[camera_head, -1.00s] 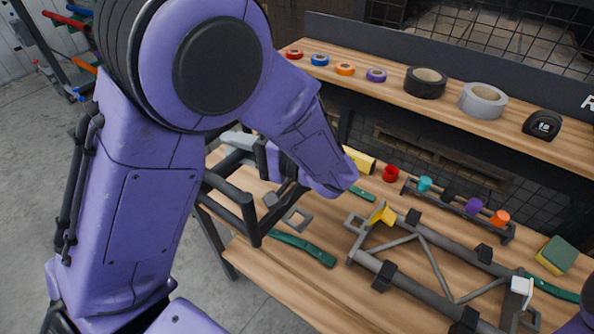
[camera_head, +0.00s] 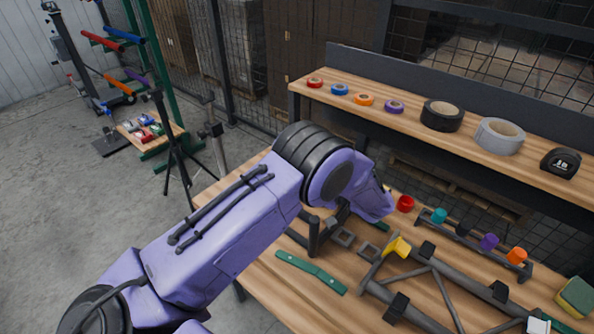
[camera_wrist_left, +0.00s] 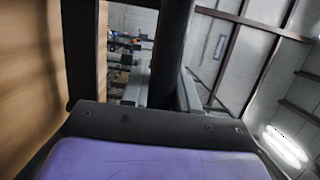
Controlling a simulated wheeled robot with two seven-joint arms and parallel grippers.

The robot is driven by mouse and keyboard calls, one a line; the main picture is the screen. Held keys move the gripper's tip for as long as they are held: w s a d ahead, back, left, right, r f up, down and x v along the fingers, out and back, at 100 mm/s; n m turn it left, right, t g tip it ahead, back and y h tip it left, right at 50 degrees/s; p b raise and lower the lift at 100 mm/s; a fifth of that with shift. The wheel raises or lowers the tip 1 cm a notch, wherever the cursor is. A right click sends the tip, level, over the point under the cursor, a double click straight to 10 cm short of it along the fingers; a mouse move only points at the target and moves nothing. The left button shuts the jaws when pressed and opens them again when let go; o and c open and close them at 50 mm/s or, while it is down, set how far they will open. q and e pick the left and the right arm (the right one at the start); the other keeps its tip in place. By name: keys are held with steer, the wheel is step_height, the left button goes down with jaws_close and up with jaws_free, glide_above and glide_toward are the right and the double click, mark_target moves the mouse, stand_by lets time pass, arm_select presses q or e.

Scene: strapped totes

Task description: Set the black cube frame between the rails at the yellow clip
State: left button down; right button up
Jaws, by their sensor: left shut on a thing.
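The black cube frame (camera_head: 314,238) is held in my left gripper over the left part of the bench; my arm hides much of it. In the left wrist view a black bar of the frame (camera_wrist_left: 172,50) stands between the grey fingers of my left gripper (camera_wrist_left: 163,88), which is shut on it. The yellow clip (camera_head: 397,247) sits at the left end of the grey rails (camera_head: 412,311), to the right of the cube frame and apart from it. The rails lie on the bench with black blocks and cross braces. My right gripper is not in view.
A green strap (camera_head: 311,272) lies in front of the cube frame. A rack with coloured caps (camera_head: 489,242) and a red ring (camera_head: 405,204) are behind. A shelf with tape rolls (camera_head: 442,116) overhangs the back.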

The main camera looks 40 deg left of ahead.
arm_select(q)
steer(key=shift+w+a+f, duration=0.1)
steer(key=shift+f, duration=0.5)
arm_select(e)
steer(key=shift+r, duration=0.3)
arm_select(q)
steer(key=c, duration=0.9)
jaws_free()
steer(key=shift+f, duration=0.15)
steer(key=shift+o, duration=0.2)
